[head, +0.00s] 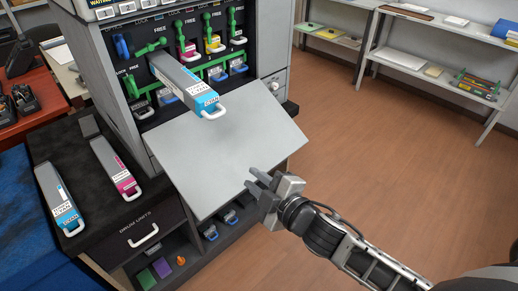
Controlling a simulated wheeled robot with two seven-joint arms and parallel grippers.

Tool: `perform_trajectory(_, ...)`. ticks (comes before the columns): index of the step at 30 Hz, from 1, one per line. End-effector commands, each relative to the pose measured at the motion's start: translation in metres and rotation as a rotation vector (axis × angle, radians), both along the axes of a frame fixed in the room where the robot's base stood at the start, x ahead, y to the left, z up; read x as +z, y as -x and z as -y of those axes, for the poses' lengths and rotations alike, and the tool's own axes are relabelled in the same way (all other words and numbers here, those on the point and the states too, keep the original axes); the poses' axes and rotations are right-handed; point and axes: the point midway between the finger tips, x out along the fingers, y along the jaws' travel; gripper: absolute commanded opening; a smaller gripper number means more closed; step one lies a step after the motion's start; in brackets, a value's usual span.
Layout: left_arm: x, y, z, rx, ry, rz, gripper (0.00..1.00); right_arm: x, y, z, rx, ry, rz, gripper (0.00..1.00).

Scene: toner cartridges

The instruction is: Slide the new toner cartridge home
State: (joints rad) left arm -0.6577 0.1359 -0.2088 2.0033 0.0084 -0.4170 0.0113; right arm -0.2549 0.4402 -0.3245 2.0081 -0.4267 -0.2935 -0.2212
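A grey cyan-ended toner cartridge (184,82) sticks partly out of the leftmost slot of the printer (125,85). Its white handle and label face outward, over the lowered grey front door (225,150). My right gripper (252,178) is near the door's right front edge, below and to the right of the cartridge, apart from it. Its two fingers look parted, with nothing between them. The cartridge's inner end is hidden in the slot. My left gripper is not in view.
A magenta cartridge (116,167) and another cyan cartridge (59,199) lie on the dark drawer cabinet (95,225) at left. Green levers line the printer front, beside other toner slots. Shelves (440,60) stand at the back right. The wooden floor (400,150) at right is clear.

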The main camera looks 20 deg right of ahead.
Motion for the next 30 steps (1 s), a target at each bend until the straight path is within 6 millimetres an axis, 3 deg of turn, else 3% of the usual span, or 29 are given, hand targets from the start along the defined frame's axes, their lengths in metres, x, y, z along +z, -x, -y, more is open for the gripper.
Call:
perform_trajectory(1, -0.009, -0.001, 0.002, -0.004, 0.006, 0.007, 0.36, 0.018, -0.017, 0.002, 0.044, 0.136, 0.119, 0.2)
perform_trajectory(4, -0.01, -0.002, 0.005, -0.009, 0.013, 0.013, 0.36, 0.054, -0.034, 0.002, 0.095, 0.346, 0.294, 0.2)
perform_trajectory(9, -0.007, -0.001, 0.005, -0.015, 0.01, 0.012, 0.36, 0.082, -0.046, 0.0, 0.122, 0.496, 0.414, 0.2)
perform_trajectory(16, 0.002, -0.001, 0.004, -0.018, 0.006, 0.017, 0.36, 0.089, -0.07, -0.008, 0.119, 0.497, 0.417, 0.2)
perform_trajectory(30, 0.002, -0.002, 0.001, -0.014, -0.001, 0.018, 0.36, 0.095, -0.127, -0.029, 0.12, 0.494, 0.412, 0.2)
